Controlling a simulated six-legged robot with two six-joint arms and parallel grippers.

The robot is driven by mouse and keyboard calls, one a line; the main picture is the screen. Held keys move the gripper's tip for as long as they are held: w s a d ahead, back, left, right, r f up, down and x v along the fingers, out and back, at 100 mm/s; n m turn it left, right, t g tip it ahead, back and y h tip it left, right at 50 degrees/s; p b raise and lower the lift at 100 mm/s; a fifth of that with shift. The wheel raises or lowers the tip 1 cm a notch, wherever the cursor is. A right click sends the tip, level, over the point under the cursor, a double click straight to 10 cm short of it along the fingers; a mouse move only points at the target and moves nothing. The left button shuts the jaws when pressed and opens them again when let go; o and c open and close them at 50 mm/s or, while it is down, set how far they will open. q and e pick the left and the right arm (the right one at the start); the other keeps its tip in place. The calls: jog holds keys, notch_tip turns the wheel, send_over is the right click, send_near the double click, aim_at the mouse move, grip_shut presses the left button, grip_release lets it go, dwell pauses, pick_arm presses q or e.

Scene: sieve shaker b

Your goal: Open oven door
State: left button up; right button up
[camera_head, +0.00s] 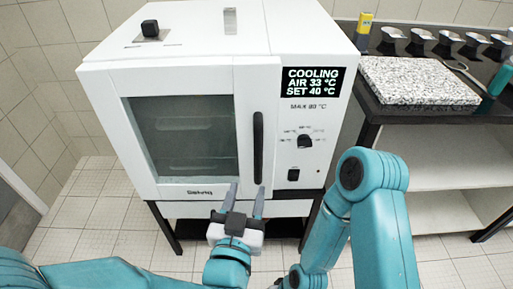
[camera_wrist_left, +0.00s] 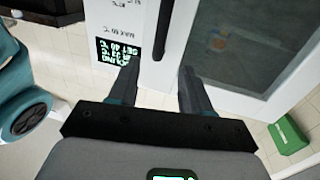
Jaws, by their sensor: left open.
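The white oven (camera_head: 180,60) stands on a dark-legged stand, its door (camera_head: 248,95) shut. The door has a dark window (camera_head: 180,140) and a vertical black handle (camera_head: 258,148) near its right edge. The handle also shows in the left wrist view (camera_wrist_left: 164,28). My left gripper (camera_head: 247,189) is open and empty, its fingers pointing at the oven just below the handle's lower end, apart from it. In the left wrist view the handle lies beyond the gap between the fingertips (camera_wrist_left: 158,72). My right arm is bent at the right; its gripper is out of view.
The control panel with a display (camera_head: 313,80) and knob (camera_head: 304,141) is right of the handle. A dark bench (camera_head: 400,108) with a speckled slab (camera_head: 418,80) stands further right. A green box (camera_wrist_left: 288,135) is on the floor. Tiled floor is free at the left.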

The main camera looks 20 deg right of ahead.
aim_at(257, 147)
pick_arm(q)
jog(key=x, duration=1.5)
jog(key=shift+w+r+p, duration=0.1)
jog(key=shift+w+p, duration=0.25)
jog(key=shift+p, duration=0.05)
grip_shut()
